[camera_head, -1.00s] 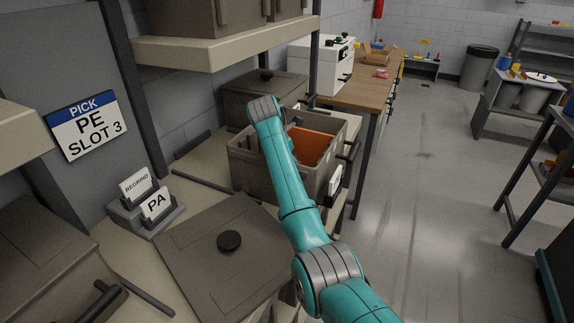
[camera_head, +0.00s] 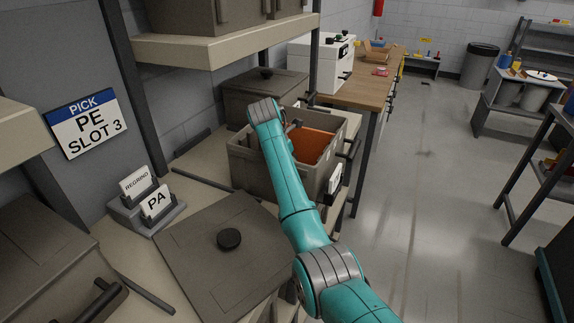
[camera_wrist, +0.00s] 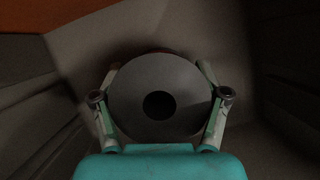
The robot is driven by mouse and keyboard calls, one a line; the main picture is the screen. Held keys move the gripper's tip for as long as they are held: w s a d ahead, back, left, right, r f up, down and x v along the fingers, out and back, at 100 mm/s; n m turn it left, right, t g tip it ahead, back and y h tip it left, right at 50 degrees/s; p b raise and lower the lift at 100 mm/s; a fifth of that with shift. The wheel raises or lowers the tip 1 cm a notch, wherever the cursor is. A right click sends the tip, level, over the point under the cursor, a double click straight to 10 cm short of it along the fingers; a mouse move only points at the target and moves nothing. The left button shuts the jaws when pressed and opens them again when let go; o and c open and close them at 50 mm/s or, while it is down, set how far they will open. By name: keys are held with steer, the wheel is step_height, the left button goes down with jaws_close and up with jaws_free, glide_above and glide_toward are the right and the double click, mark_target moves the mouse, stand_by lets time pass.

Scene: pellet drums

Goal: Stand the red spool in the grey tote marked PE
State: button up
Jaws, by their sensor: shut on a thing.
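My gripper (camera_wrist: 158,98) is shut on a spool (camera_wrist: 185,85), seen end-on in the wrist view. Its round grey end with a dark centre hole faces the camera. In the head view my arm reaches over the open grey tote (camera_head: 243,165), and the gripper and spool are mostly hidden behind the arm. Grey walls surround the spool in the wrist view. The tote has a white card (camera_head: 334,180) on its side, too small to read. Whether the spool touches the tote's floor cannot be told.
Orange material (camera_head: 318,146) fills part of the tote and shows at the upper left of the wrist view (camera_wrist: 60,8). A lidded grey tote (camera_head: 215,250) stands nearer, another (camera_head: 262,92) behind. A shelf (camera_head: 225,45) overhangs at the left. A sign (camera_head: 88,122) reads PE SLOT 3.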

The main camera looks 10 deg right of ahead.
steer(key=shift+f, duration=0.5)
steer(key=o, duration=1.3)
steer(key=shift+r, duration=0.1)
steer(key=shift+r, duration=2.9)
steer(key=shift+r, duration=6)
